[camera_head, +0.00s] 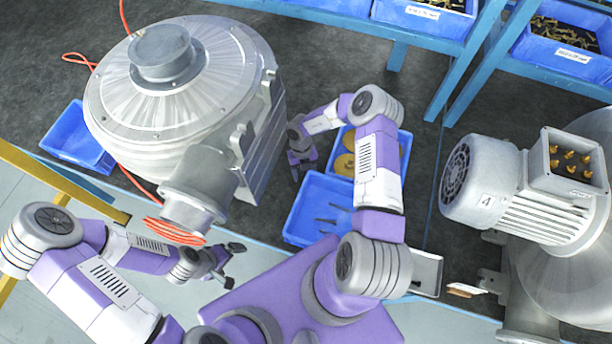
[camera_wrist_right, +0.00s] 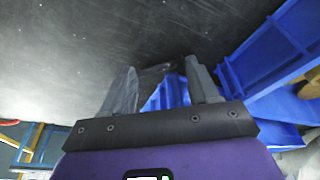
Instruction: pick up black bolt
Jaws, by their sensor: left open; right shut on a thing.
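My right gripper (camera_head: 303,166) hangs between the large grey blower and the blue bins. In the right wrist view its two fingers (camera_wrist_right: 163,85) stand apart, with a small dark shape (camera_wrist_right: 160,69) between their tips. The shape fits a black bolt, but its outline is unclear and the head view does not show it. My left gripper (camera_head: 226,264) is open and empty at the lower left, in front of the bench. A blue bin (camera_head: 312,184) below the right gripper holds a few dark slender pieces (camera_head: 333,215), too small to identify.
The grey blower housing (camera_head: 190,95) stands left of the right gripper. A blue bin with brass-coloured round parts (camera_head: 345,163) lies to its right. A motor (camera_head: 485,180) stands at the right. Another blue bin (camera_head: 70,147) lies at the left. Orange cable runs around the housing.

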